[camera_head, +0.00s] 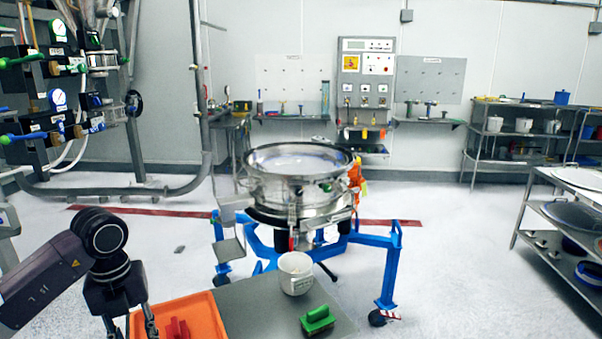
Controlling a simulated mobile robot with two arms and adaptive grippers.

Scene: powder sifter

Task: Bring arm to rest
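My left arm comes in from the left, and its gripper (130,325) points down at the lower left. Its two fingers are spread apart with nothing visible between them, beside the left edge of an orange tray (205,312); the lowest finger ends are near the picture's bottom edge. A red object (178,328) lies in the tray. My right arm and gripper are not in view. The round steel powder sifter (298,180) stands ahead on a blue wheeled frame (388,270).
Pipes and valves (60,100) line the left wall. A steel rack (575,215) stands at the right. Floor between sifter and rack is clear.

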